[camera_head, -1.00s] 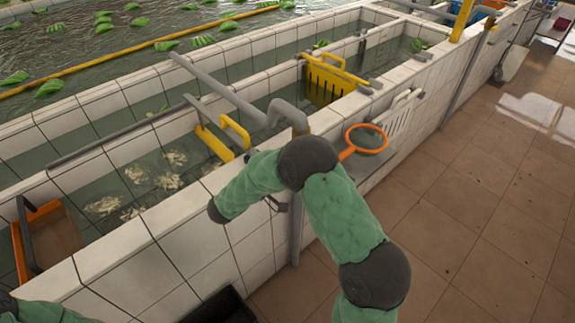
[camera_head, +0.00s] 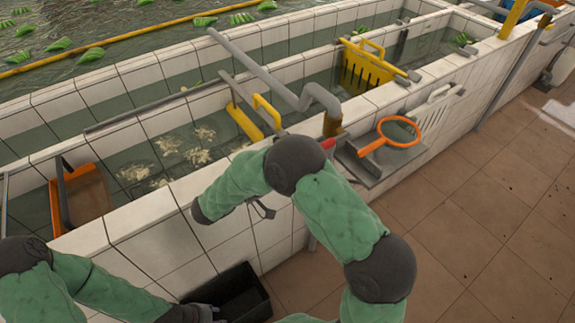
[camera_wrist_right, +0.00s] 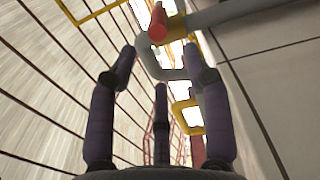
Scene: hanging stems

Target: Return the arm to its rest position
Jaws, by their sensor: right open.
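My right arm (camera_head: 340,215) comes up from the bottom and bends left along the tiled tank wall. In the wrist view my right gripper (camera_wrist_right: 160,75) has its dark fingers spread, with nothing between them. Beyond the fingers are a red handle (camera_wrist_right: 158,24) and a grey pipe (camera_wrist_right: 235,15). In the head view the right gripper is mostly hidden behind the forearm; a small dark part shows beside the wall. My left arm (camera_head: 100,285) lies at the lower left, its dark hand (camera_head: 195,313) at the bottom edge; its fingers are not clear.
The white-tiled tank wall (camera_head: 225,245) runs diagonally beside the right arm. A grey bent pipe (camera_head: 285,92) crosses its rim. An orange hoop (camera_head: 361,151) rests on a side ledge. A black crate (camera_head: 262,310) stands on the floor near the left hand. Brown floor at right is open.

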